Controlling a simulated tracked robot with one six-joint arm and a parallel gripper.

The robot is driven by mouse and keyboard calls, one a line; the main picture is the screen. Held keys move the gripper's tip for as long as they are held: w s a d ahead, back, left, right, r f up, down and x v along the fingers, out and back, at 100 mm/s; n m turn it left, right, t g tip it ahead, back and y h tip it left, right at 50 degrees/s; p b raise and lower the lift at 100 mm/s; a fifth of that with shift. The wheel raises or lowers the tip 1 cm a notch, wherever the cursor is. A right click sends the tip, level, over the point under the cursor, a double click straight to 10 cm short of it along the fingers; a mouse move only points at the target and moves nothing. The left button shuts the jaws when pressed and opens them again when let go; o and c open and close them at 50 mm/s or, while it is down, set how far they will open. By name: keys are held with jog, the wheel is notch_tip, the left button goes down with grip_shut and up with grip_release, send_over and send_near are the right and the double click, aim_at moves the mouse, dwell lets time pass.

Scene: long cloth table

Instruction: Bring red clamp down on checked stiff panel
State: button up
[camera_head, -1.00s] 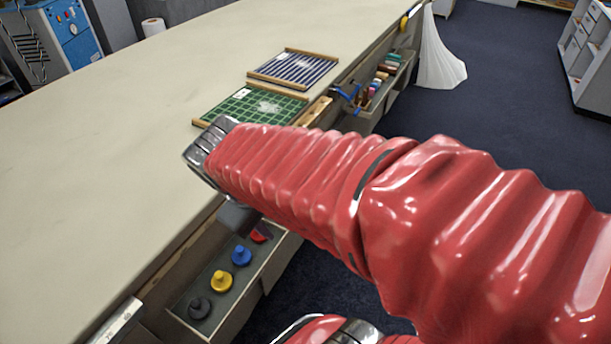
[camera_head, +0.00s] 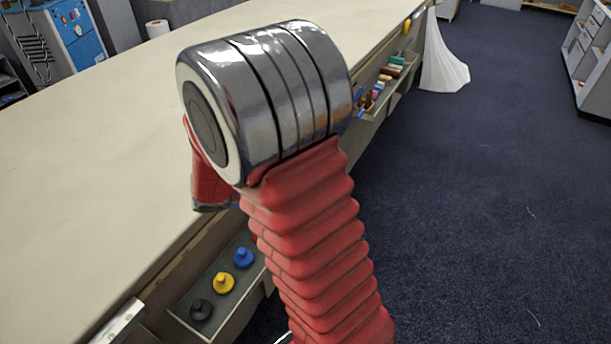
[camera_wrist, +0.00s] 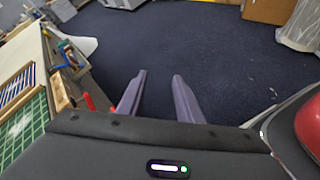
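My gripper (camera_wrist: 160,74) shows in the wrist view as two purple fingers, apart, with nothing between them and dark floor beyond. In the head view my raised arm hides it. The checked panel, green with a white grid (camera_wrist: 30,124), lies at the left of the wrist view, partly cut off. A small upright red piece (camera_wrist: 88,101) stands to its right, left of my fingers. It may be part of the red clamp, but too little shows to tell. In the head view my arm hides the panel.
A blue striped panel (camera_wrist: 15,88) lies beside the green one. A tray on the table's side holds black (camera_head: 201,309), yellow (camera_head: 223,282) and blue (camera_head: 243,257) knobbed pieces. The long table (camera_head: 90,150) is bare at left. Another side tray (camera_head: 385,85) holds coloured items.

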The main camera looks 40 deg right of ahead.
jog(key=w+d+f+n+t+h, duration=0.1)
jog(key=w+f+n+t, duration=0.3)
jog(key=f, duration=0.5)
jog(key=w+d+f+n+t+h, duration=0.1)
jog(key=w+f+n+t+h, duration=0.2)
jog(key=w+f+n+t, duration=0.2)
jog(key=w+f+n, duration=0.3)
jog(key=f+n, duration=0.1)
jog(key=n, duration=0.1)
jog(key=shift+w+d+f+h, duration=0.25)
jog(key=shift+w+f+h, duration=0.1)
jog(key=shift+h, duration=0.05)
jog(key=shift+d, duration=0.1)
jog(key=x, duration=1.3)
jog(key=shift+w+d, duration=0.2)
jog(key=shift+d, duration=0.1)
jog(key=shift+c, duration=0.6)
grip_shut()
